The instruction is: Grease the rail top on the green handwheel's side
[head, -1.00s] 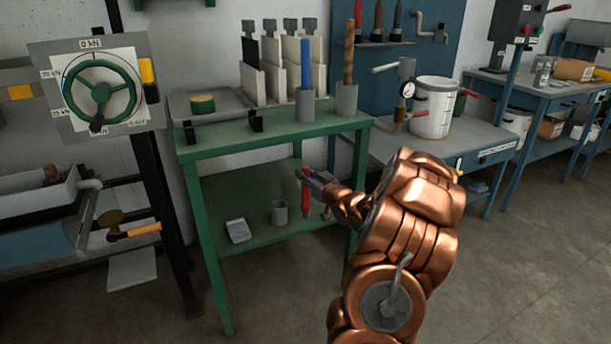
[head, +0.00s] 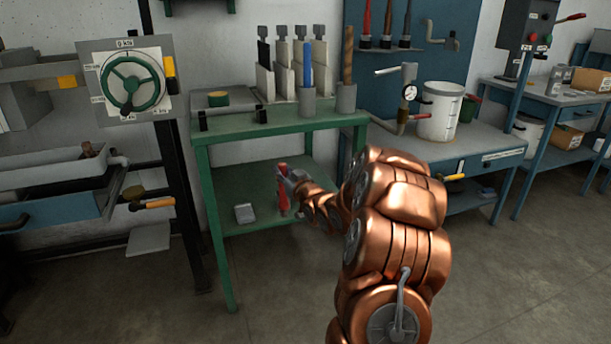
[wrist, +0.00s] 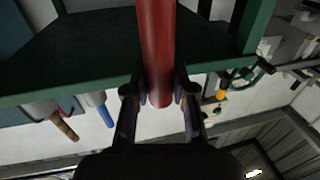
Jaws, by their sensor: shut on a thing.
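The green handwheel (head: 132,83) sits on a grey plate with a dial at the left, fixed to a dark upright post. My gripper (head: 287,177) is in front of the green bench, below its top. It is shut on a red-handled tool (head: 283,193). In the wrist view the red handle (wrist: 156,45) stands between both fingers (wrist: 160,95), and its far end is out of frame. I cannot tell which surface is the rail top or whether the tool carries grease.
A yellow-orange handle (head: 160,203) juts out at the left. Open floor lies in front of the bench.

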